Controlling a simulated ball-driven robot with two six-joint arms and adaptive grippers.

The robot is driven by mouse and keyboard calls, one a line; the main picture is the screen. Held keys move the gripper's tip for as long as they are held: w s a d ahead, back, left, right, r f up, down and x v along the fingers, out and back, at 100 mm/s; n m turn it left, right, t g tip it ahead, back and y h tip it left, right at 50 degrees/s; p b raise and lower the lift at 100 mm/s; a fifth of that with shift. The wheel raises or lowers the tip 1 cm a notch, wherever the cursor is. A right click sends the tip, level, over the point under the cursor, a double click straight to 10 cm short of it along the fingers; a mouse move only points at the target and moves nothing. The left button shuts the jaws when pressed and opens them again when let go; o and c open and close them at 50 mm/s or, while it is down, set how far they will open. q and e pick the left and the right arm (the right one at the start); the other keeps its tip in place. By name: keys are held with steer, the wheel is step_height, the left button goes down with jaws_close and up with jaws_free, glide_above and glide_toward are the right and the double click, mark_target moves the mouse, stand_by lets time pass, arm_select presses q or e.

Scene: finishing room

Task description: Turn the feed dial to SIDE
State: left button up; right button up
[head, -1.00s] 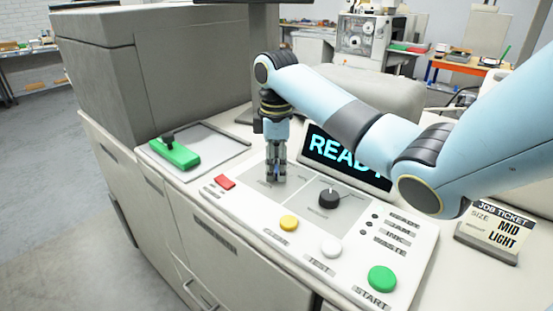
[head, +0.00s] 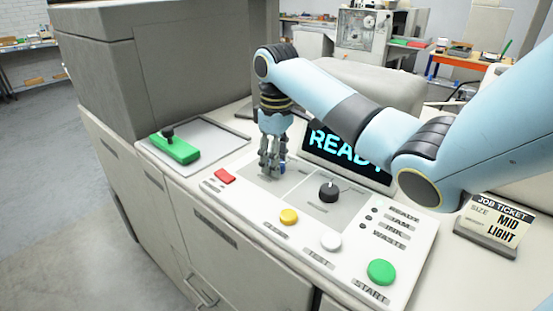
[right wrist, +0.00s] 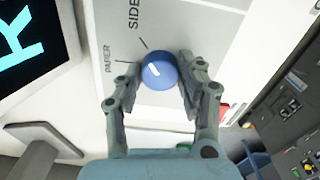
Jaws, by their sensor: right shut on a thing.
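The feed dial (right wrist: 159,71) is a round blue knob with a short white mark, on the light panel in the right wrist view. My right gripper (right wrist: 158,86) is shut on the dial, one finger on each side. In the head view my right gripper (head: 271,173) is down on the panel's grey field and hides most of the dial. My left gripper is not in view.
The console panel (head: 255,221) also carries a black knob (head: 329,191), a red switch (head: 225,176), and yellow (head: 289,216), white (head: 331,241) and green (head: 381,272) buttons. A READY screen (head: 343,148) stands close behind my wrist.

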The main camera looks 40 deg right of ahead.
steer(key=shift+s+f, duration=0.1)
steer(key=o, duration=1.2)
steer(key=shift+c, duration=0.2)
